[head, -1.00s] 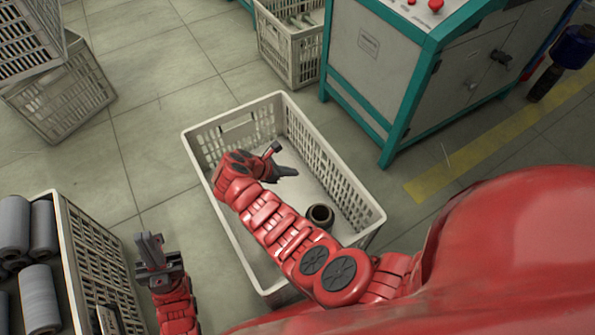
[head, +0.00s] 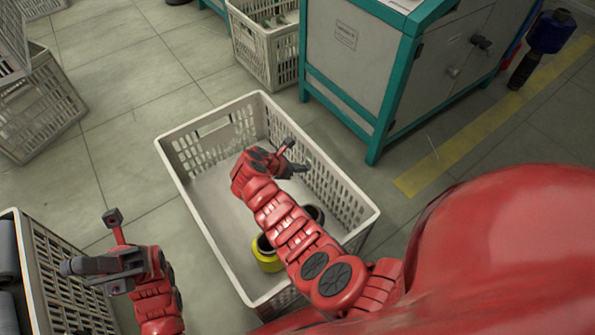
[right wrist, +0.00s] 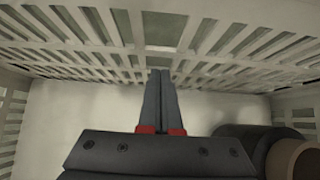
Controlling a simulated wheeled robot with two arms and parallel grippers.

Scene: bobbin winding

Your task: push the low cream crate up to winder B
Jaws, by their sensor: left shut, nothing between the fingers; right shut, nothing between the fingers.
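The low cream crate (head: 178,185) stands on the floor in mid-view, with slatted sides and an open top. My right arm reaches over its near side, and my shut, empty right gripper (head: 303,168) is inside the crate's outline. In the right wrist view the shut fingertips (right wrist: 160,74) point at a slatted crate wall (right wrist: 100,55); whether they touch it I cannot tell. A grey machine with a teal frame (head: 345,75), likely winder B, stands beyond the crate; its label is unreadable. My left gripper (head: 70,266) is shut and empty, left of the crate.
A yellow-rimmed bobbin (head: 266,262) and a dark one (head: 316,214) sit in the crate, partly behind my arm. Another crate (head: 60,285) holds grey rolls at lower left. More crates stand at upper left and beside the machine (head: 270,50). Floor between crate and machine is clear.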

